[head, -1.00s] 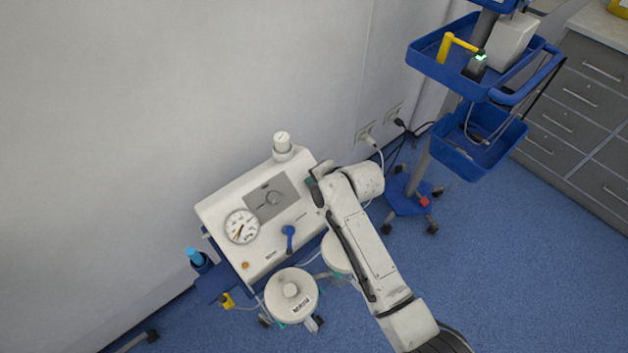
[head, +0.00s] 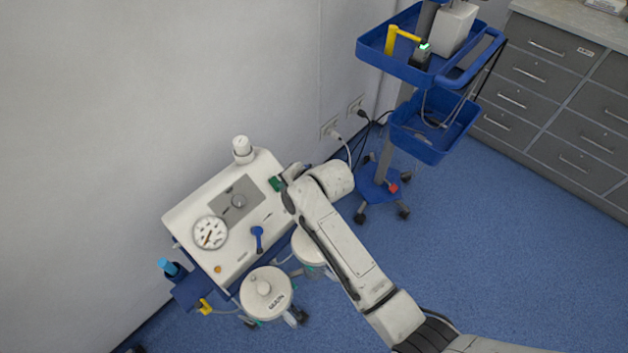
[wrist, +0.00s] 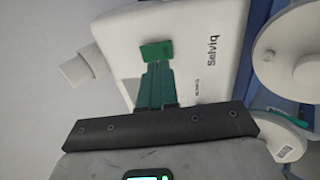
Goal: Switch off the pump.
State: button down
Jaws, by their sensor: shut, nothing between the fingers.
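In the head view my wrist covers the pump's right edge.
White-lidded jars (head: 266,293) stand in front of the pump; one is partly behind my arm. A blue trolley (head: 438,143) stands right of it, with cables to wall sockets (head: 330,127). Grey drawers (head: 545,95) are at far right. Blue floor is clear between.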

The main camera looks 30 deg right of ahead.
jog(key=v, duration=1)
jog(key=shift+s+r+b, duration=0.2)
jog(key=shift+r+b, duration=0.05)
jog(key=shift+b, duration=0.05)
jog(key=shift+d, duration=0.15)
